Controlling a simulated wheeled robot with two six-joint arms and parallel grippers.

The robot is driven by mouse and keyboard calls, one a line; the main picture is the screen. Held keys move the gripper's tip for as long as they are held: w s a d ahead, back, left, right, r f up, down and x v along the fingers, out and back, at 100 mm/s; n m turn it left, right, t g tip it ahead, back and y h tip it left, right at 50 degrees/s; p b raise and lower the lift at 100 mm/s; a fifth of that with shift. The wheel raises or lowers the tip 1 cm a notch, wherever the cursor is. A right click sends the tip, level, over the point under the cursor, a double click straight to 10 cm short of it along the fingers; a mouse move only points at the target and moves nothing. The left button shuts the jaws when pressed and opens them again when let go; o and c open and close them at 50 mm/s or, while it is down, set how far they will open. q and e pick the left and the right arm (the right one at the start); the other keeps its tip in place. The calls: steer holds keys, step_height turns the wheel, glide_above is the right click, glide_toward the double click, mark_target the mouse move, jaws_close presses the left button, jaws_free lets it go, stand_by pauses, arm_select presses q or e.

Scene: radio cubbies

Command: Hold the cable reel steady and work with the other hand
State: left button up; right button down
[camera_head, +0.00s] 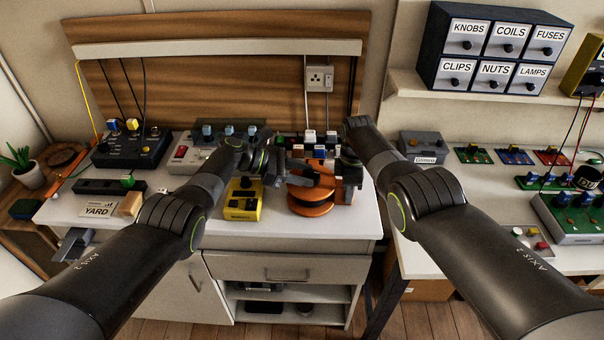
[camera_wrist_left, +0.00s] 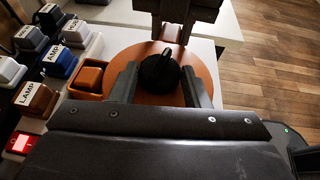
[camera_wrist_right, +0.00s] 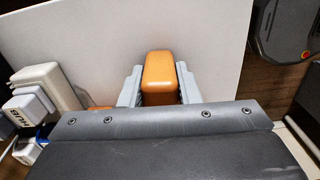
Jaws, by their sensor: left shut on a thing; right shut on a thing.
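The orange cable reel (camera_head: 312,208) sits near the front right of the white desk, partly hidden by my grippers. In the left wrist view its orange disc (camera_wrist_left: 205,62) has a black knob (camera_wrist_left: 158,70) on top. My left gripper (camera_head: 278,168) has its fingers on either side of this knob, and they show up close in the left wrist view (camera_wrist_left: 158,88). My right gripper (camera_head: 345,165) is at the reel's right side. In the right wrist view its fingers (camera_wrist_right: 158,90) are shut on an upright orange block (camera_wrist_right: 158,70). The block's join to the reel is hidden.
Labelled plugs (camera_wrist_left: 58,60) stand in rows beside the reel, close to my left gripper. A yellow box (camera_head: 242,205) is left of the reel. White plugs (camera_wrist_right: 45,85) are left of my right gripper. The desk's front right corner is bare.

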arm_select(q)
steer(key=shift+s+a+f+g, duration=0.1)
steer(key=shift+s+f+g, duration=0.05)
steer(key=shift+f+g, duration=0.15)
stand_by(0.5)
steer(key=o, duration=1)
steer(key=shift+r, duration=0.1)
steer(key=shift+c, duration=0.2)
steer(key=shift+r, duration=0.1)
steer(key=v, duration=1.2)
